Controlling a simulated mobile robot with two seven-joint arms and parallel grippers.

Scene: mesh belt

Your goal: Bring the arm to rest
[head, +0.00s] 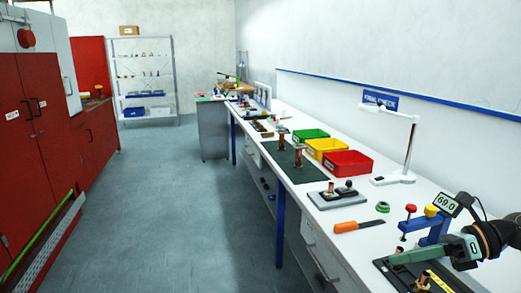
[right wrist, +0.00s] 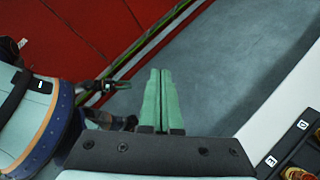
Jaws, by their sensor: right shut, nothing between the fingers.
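My right gripper (head: 394,258) is at the lower right of the head view, low over the near end of the white workbench (head: 366,222). Its green fingers point left, close above a dark tray with a yellow-marked piece (head: 438,282). In the right wrist view the two green fingers of the right gripper (right wrist: 158,76) lie side by side, shut, with nothing between them. Grey floor and a red cabinet show past the tips.
A blue stand with a display (head: 436,226) is right beside the gripper. An orange-handled tool (head: 358,227), a white lamp (head: 408,152) and a red bin (head: 347,164) are farther along the bench. Red cabinets (head: 36,140) line the left. The floor between (head: 190,230) is clear.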

